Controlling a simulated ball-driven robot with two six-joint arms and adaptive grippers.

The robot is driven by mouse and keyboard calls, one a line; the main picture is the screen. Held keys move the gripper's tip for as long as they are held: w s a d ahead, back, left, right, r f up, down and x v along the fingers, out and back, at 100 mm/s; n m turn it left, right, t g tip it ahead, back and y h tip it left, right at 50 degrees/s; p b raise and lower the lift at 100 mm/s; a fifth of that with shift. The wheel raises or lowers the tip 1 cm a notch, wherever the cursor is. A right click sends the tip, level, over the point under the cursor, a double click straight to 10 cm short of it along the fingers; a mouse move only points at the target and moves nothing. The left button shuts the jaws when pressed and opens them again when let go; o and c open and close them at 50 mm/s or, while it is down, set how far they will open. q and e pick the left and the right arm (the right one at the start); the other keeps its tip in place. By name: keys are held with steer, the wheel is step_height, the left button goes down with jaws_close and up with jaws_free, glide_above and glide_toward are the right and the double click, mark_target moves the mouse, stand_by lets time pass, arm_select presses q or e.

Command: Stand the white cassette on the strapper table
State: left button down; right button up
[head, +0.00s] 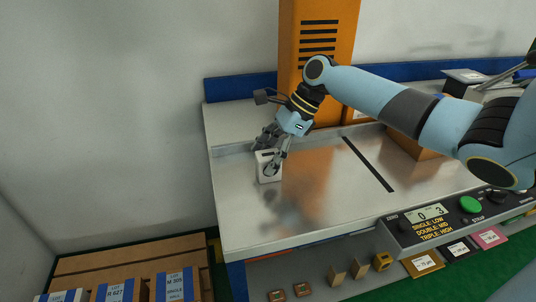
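The white cassette (268,166) is a small white block with a round dark mark low on its front face. It is upright at the left part of the metal strapper table (300,208). My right gripper (271,152) reaches in from the right and has its fingers around the top and near side of the cassette. The fingers look closed on it. I cannot tell whether the cassette's base touches the table or hangs just above it. My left gripper is not in view.
An orange cabinet (312,70) stands behind the table. A control panel (440,222) with a green button (470,204) lines the front right edge. A brown carton (412,146) sits under my arm. Labelled boxes (120,290) stand lower left. The table's middle is clear.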

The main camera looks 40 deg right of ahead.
steer(key=v, duration=1.2)
steer(key=shift+r+p, duration=0.15)
steer(key=shift+p, duration=0.3)
